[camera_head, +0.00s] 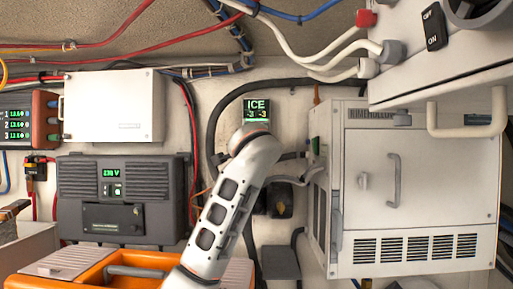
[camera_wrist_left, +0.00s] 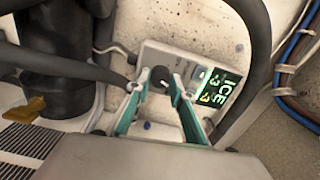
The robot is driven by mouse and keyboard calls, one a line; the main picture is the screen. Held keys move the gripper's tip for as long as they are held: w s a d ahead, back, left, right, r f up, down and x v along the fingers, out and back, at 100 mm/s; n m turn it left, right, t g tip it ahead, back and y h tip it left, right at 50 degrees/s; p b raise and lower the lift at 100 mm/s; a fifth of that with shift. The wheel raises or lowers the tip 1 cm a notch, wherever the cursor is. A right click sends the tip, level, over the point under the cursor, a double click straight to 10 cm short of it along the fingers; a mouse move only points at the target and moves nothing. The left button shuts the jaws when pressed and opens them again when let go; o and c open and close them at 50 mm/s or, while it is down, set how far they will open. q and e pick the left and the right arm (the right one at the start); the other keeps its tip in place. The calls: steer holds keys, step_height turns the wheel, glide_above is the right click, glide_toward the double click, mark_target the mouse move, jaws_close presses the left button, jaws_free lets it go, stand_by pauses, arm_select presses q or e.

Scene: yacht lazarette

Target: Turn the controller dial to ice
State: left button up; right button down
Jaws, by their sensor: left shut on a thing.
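The controller (camera_wrist_left: 190,75) is a pale wall panel with a lit green display (camera_wrist_left: 225,88) that reads ICE with figures under it. In the head view the display (camera_head: 256,111) also reads ICE, with "-3 -3" below. The black round dial (camera_wrist_left: 158,79) sits on the panel beside the display. My left gripper (camera_wrist_left: 158,84) is shut on the dial, with a green-sided finger on each side of it. In the head view my own arm hides the dial and the left gripper. My right gripper is not in view.
A white cabinet (camera_head: 415,180) with a handle stands close on the right. A grey power unit (camera_head: 125,195) and a white box (camera_head: 113,105) are on the left wall. Dark hoses (camera_head: 217,125) run around the controller. An orange case (camera_head: 95,272) is low at left.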

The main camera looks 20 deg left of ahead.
arm_select(q)
steer(key=shift+r, duration=0.1)
stand_by(0.4)
steer(key=o, duration=1.1)
steer(key=v, duration=1.2)
